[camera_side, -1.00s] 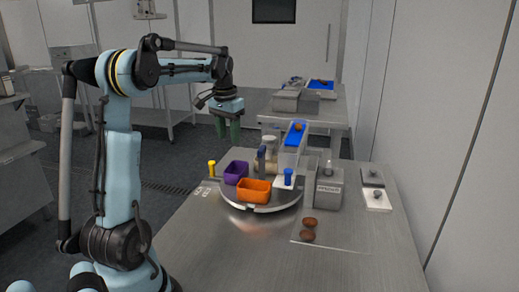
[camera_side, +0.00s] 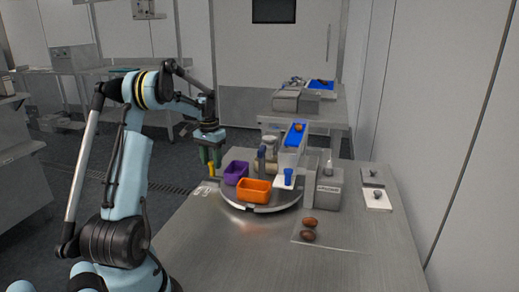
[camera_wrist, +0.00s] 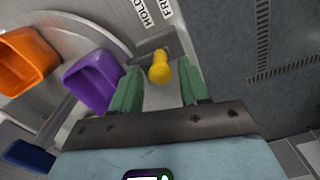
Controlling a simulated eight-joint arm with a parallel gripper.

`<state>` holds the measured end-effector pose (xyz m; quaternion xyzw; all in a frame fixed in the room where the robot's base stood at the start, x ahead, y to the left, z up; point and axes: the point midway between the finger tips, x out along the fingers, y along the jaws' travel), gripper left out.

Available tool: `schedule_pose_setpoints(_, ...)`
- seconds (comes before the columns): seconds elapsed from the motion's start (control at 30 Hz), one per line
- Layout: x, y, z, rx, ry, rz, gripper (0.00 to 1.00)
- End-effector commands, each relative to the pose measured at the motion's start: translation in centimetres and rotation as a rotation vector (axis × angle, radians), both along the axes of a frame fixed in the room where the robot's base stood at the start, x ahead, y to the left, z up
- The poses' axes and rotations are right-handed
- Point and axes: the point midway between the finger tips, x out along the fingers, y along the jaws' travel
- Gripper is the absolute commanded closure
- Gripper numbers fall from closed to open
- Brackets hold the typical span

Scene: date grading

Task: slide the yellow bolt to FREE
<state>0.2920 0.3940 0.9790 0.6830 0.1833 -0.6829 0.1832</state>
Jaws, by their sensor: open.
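The yellow bolt (camera_wrist: 160,68) stands by the turntable's edge. In the wrist view it shows between and just beyond my green fingertips, near the labels HOLD (camera_wrist: 146,12) and FREE (camera_wrist: 166,8), the latter partly cut off. In the side view the bolt (camera_side: 211,169) is partly hidden by my fingers. My gripper (camera_side: 211,160) hangs over it, fingers pointing down; in the wrist view my gripper (camera_wrist: 158,90) is open and empty, one finger on each side. I cannot tell whether a finger touches the bolt.
The round turntable (camera_side: 232,207) carries a purple bin (camera_side: 236,172), an orange bin (camera_side: 254,190) and a blue-topped post. A purple bin (camera_wrist: 93,82) lies close beside my left finger.

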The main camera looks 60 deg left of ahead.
Motion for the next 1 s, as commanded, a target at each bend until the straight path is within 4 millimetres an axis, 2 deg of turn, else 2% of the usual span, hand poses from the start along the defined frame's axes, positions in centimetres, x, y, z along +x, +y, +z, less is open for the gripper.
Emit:
schedule_pose_setpoints(0.2, 0.0, 0.0, -2.3, 0.000, 0.000, 0.000, 0.55)
schedule_pose_setpoints(0.57, 0.0, 0.0, -2.8, 0.000, 0.000, 0.000, 0.55)
schedule_pose_setpoints(0.87, 0.0, 0.0, -2.7, 0.000, 0.000, 0.000, 1.00)
schedule_pose_setpoints(1.0, 0.0, 0.0, -2.7, 0.000, 0.000, 0.000, 1.00)
